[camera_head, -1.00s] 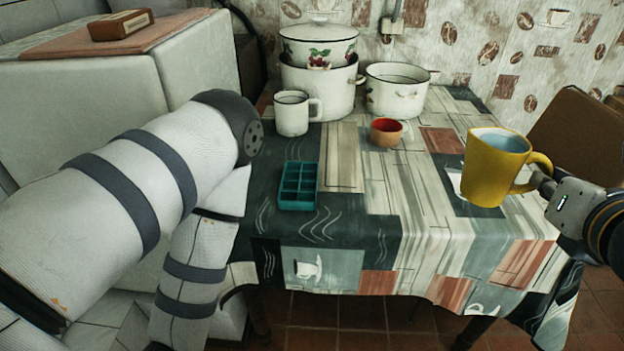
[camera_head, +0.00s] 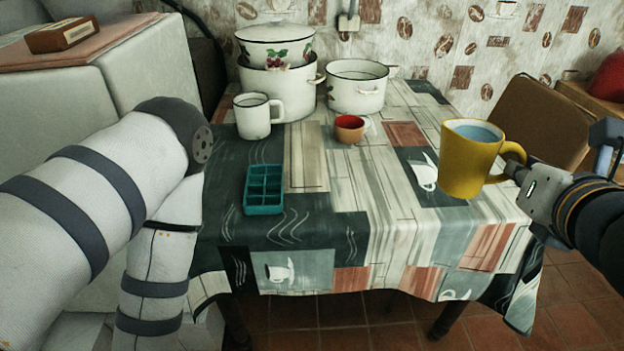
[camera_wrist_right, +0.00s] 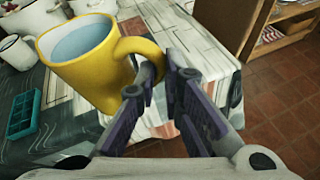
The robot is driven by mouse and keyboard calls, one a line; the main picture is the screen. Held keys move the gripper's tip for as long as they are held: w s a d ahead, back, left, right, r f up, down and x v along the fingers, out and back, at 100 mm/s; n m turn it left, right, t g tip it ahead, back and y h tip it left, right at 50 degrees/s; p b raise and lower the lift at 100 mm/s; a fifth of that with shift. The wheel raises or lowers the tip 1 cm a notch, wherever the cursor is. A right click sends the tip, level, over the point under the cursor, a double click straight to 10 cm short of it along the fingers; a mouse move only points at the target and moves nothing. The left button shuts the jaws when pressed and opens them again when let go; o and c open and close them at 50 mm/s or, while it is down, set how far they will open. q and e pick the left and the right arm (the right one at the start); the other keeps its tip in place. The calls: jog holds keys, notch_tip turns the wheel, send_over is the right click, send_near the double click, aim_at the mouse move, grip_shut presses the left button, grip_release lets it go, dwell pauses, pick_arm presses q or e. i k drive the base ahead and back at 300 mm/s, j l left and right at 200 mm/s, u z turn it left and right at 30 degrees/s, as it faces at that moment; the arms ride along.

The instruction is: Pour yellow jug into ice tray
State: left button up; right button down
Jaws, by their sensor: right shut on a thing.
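The yellow jug (camera_head: 468,165) is at the right of the table in the head view, roughly upright, with a pale blue surface showing inside. It also shows in the wrist view (camera_wrist_right: 88,72). My right gripper (camera_head: 520,175) is shut on the jug's handle from the right; its dark fingers (camera_wrist_right: 160,88) meet at the handle in the wrist view. The jug appears held over the table, but the gap below it is hard to judge. The teal ice tray (camera_head: 263,208) lies on the table, left of and apart from the jug. My left gripper is out of view.
A white mug (camera_head: 254,118), a red-and-tan bowl (camera_head: 349,129), a white pot (camera_head: 356,90) and stacked pots with cherries (camera_head: 276,92) stand behind the tray. The patterned table (camera_head: 335,225) is clear between tray and jug. A brown chair (camera_head: 540,120) stands right.

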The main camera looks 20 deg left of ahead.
aim_at(263, 190)
jog(key=i+l+u, duration=0.2)
jog(key=u, duration=0.3)
jog(key=i+l+u, duration=0.3)
jog(key=u, duration=0.15)
jog(key=i+l+u, duration=0.15)
jog(key=l+u, duration=0.35)
jog(key=i+l+u, duration=0.1)
jog(key=l+u, duration=0.85)
jog(key=j, duration=0.1)
